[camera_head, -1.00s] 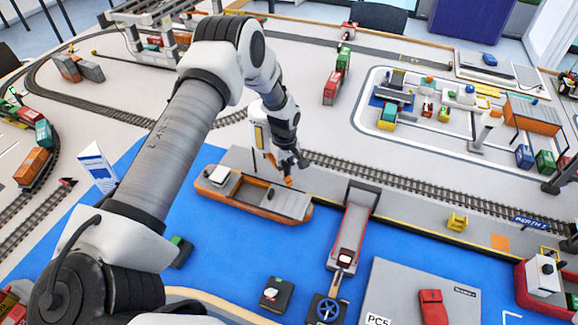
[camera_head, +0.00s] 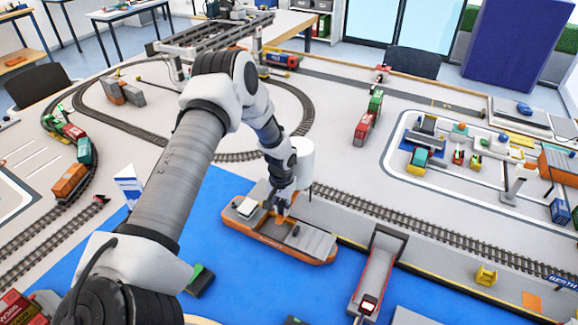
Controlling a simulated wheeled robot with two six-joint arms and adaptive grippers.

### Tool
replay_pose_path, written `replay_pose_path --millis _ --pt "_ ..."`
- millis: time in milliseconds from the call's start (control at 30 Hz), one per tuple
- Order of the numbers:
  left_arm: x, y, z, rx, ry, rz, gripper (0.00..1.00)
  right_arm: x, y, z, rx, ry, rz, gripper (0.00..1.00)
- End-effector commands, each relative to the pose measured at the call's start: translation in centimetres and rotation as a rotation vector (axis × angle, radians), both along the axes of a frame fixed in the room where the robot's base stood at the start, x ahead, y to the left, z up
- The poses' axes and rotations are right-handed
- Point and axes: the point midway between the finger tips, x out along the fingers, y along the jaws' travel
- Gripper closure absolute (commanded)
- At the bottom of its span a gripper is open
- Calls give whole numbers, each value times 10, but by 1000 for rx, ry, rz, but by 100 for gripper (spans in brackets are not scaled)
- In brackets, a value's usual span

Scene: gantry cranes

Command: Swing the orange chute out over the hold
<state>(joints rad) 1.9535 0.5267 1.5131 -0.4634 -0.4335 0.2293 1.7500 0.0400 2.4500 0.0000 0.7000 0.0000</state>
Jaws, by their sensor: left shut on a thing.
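My left gripper (camera_head: 283,207) reaches down over the ship (camera_head: 318,257), which has an orange hull and lies along the quay. It is shut on the orange chute, which is mostly hidden behind the fingers and wrist. The gripper is above the brown open hold (camera_head: 268,222), between the white cabin and the grey deck. A white silo (camera_head: 305,160) stands on the quay right behind my wrist. My right gripper is not in view.
Rails (camera_head: 400,218) run along the quay behind the ship. A grey and red ramp-like structure (camera_head: 378,270) stands over the blue water to the right. A yellow bollard-like piece (camera_head: 486,276) sits on the quay. A dark block (camera_head: 200,280) lies on the water in front.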

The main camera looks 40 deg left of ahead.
Motion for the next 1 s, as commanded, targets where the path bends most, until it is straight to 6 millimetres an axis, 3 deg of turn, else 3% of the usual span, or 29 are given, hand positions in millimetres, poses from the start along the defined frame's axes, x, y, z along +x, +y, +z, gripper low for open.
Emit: replay_pose_path --millis 667,700,767,1000 --pt "-3 9 -1 0 3 -80 100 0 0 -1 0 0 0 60" --pt "-3 9 -1 0 3 -80 81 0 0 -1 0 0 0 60" --pt "-3 9 -1 -1 3 -79 60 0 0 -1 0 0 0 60" --pt "-3 9 0 0 1 -78 58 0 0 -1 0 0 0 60"
